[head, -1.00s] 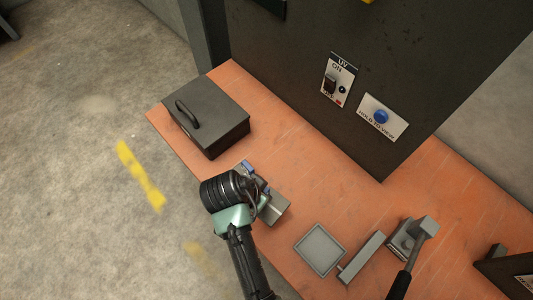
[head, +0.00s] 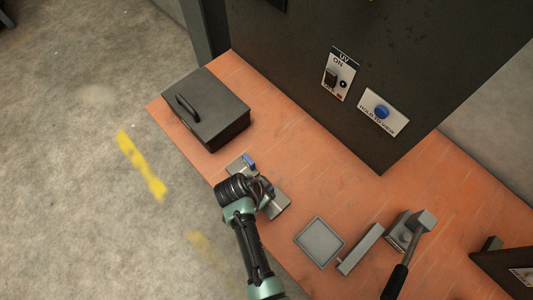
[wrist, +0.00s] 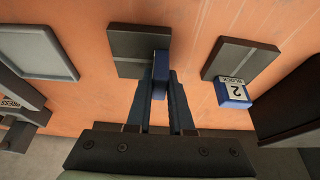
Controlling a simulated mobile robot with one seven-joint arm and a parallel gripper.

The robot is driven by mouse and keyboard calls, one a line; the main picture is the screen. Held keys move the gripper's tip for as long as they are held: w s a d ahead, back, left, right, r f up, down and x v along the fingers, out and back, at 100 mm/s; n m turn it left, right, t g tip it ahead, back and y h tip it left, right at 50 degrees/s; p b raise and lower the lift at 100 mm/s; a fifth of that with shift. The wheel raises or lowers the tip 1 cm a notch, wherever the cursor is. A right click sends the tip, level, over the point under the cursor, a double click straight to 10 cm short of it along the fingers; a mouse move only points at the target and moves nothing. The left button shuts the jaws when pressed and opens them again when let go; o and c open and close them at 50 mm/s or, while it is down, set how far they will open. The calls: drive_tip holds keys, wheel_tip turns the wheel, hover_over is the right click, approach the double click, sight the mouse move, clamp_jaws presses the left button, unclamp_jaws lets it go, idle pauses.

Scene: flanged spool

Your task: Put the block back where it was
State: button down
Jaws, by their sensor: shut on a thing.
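My gripper (wrist: 161,88) is shut on a blue block (wrist: 161,66), seen between its fingers in the wrist view. The held block's far end overlaps a grey grooved holder (wrist: 127,52); I cannot tell whether it is seated in it. In the head view this holder (head: 279,207) lies beside my gripper (head: 268,190), which mostly hides the block. A second blue block labelled 2 (wrist: 233,92) is at a second grey holder (wrist: 238,58), right of my gripper in the wrist view. That block (head: 249,160) also shows in the head view.
A dark lidded box (head: 215,105) stands beyond the holders. A square grey tray (head: 319,244), a grey bar (head: 359,250) and a black-handled lever press (head: 399,232) lie to the right. A dark panel (head: 400,60) with a UV switch and blue button rises behind.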

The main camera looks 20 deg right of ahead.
drive_tip(key=shift+f, duration=0.1)
drive_tip(key=c, duration=0.8)
unclamp_jaws()
